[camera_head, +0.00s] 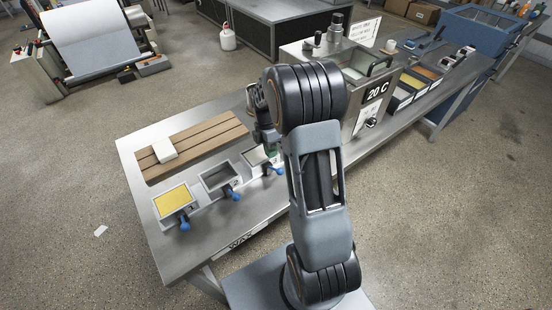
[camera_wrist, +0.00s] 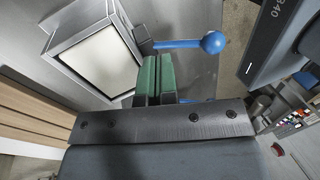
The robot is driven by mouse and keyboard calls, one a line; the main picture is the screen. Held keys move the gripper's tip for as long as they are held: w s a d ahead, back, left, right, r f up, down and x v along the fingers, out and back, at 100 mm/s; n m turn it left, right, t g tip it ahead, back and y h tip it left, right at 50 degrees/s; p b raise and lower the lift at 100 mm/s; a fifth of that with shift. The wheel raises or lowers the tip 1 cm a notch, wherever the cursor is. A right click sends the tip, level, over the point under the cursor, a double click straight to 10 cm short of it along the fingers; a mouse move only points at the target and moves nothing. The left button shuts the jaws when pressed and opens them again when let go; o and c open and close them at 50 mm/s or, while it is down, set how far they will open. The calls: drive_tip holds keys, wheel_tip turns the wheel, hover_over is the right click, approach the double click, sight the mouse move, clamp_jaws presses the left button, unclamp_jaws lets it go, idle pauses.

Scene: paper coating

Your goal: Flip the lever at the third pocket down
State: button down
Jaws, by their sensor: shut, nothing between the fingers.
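Three square pockets sit in a row on the steel table: one with yellow (camera_head: 172,202), one grey (camera_head: 218,179), and one with white (camera_head: 256,156). Each has a blue-handled lever at its front edge. The white pocket (camera_wrist: 100,62) fills the upper left of the wrist view. Its lever (camera_wrist: 190,44) has a blue rod and ball pointing right, away from the pocket. My gripper (camera_wrist: 156,78), with green fingers, is shut and empty, just below this lever's base; contact cannot be told. In the head view my arm partly hides the gripper.
A slatted wooden board (camera_head: 200,140) with a white block (camera_head: 164,151) lies behind the pockets. A steel box with a "20 C" display (camera_head: 376,92) stands to the right. Further trays (camera_head: 398,98) lie beyond it. The table's front corner is clear.

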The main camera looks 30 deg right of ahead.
sight(281, 172)
drive_tip(key=shift+s+a+f+p, duration=0.1)
drive_tip(key=shift+s+f+p, duration=0.15)
drive_tip(key=shift+s, duration=0.75)
drive_tip(key=shift+s+a+f+p, duration=0.1)
drive_tip(key=shift+s+p, duration=0.1)
drive_tip(key=shift+s, duration=0.8)
drive_tip(key=shift+s+f+t+b, duration=0.2)
drive_tip(key=shift+t+b, duration=0.1)
drive_tip(key=shift+b, duration=0.25)
drive_tip(key=shift+s+d+f+t+b, duration=0.1)
drive_tip(key=shift+s+f+t+b, duration=0.05)
drive_tip(key=shift+t+b, duration=0.2)
drive_tip(key=s+f+t+b, duration=0.1)
drive_tip(key=b, duration=0.1)
drive_tip(key=f+t+b, duration=0.1)
drive_tip(key=t+b, duration=0.1)
drive_tip(key=b, duration=0.1)
drive_tip(key=shift+s+d+y, duration=0.1)
drive_tip(key=shift+s+y, duration=0.2)
drive_tip(key=shift+s, duration=0.05)
drive_tip(key=shift+s+f+b, duration=0.25)
drive_tip(key=shift+f+b, duration=0.1)
drive_tip(key=shift+b, duration=0.5)
drive_tip(key=shift+r, duration=0.25)
